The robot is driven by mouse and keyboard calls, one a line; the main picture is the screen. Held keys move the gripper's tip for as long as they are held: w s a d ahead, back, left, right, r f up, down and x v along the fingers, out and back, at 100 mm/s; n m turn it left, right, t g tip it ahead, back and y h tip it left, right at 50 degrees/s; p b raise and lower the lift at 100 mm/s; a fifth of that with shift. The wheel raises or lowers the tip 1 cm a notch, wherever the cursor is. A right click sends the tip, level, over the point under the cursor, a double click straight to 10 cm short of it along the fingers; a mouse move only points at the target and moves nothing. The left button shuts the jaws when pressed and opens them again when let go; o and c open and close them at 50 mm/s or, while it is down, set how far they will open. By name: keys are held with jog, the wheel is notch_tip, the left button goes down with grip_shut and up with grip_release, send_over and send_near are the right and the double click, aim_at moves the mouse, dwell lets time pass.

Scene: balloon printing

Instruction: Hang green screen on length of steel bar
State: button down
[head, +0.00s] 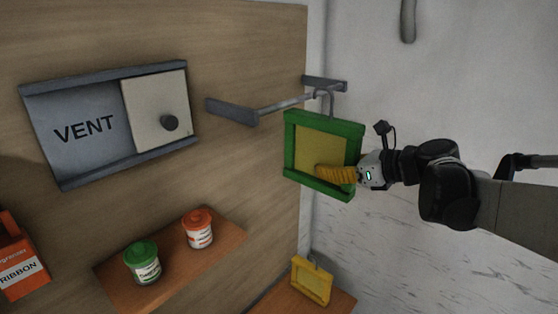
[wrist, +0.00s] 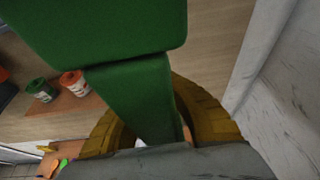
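The green screen (head: 324,127), a green frame with a yellowish mesh, is upright and slightly tilted at the right end of the steel bar (head: 280,105). Its grey hook (head: 331,101) overlaps the bar near the right bracket in the head view; I cannot tell whether it rests on the bar. My gripper (head: 335,174), with yellow ribbed fingers, is at the frame's lower right. In the wrist view the fingers close around a green frame member (wrist: 145,95) from both sides. The far fingertip contact is partly hidden by the frame.
The bar sits between two grey brackets on the wooden wall (head: 260,45), next to a white side wall. A VENT panel (head: 85,130) is at the left. A shelf (head: 180,262) holds green and orange tubs. A yellow screen (head: 312,281) stands below on another ledge.

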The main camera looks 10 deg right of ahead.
aim_at(295, 167)
jog(key=shift+w+a+f, duration=0.1)
jog(key=shift+w+a, duration=0.85)
jog(key=shift+w, duration=0.35)
jog(key=shift+w+a+r, duration=0.1)
jog(key=shift+w+a, duration=0.85)
jog(key=shift+w, duration=0.4)
jog(key=shift+w+a+f, duration=0.1)
jog(key=shift+w+a, duration=0.85)
jog(key=shift+w, duration=0.35)
jog(key=shift+f+b, duration=1.35)
jog(key=shift+f, duration=0.1)
jog(key=shift+s, duration=0.1)
jog(key=c, duration=1.5)
grip_release()
jog(key=shift+c, duration=0.2)
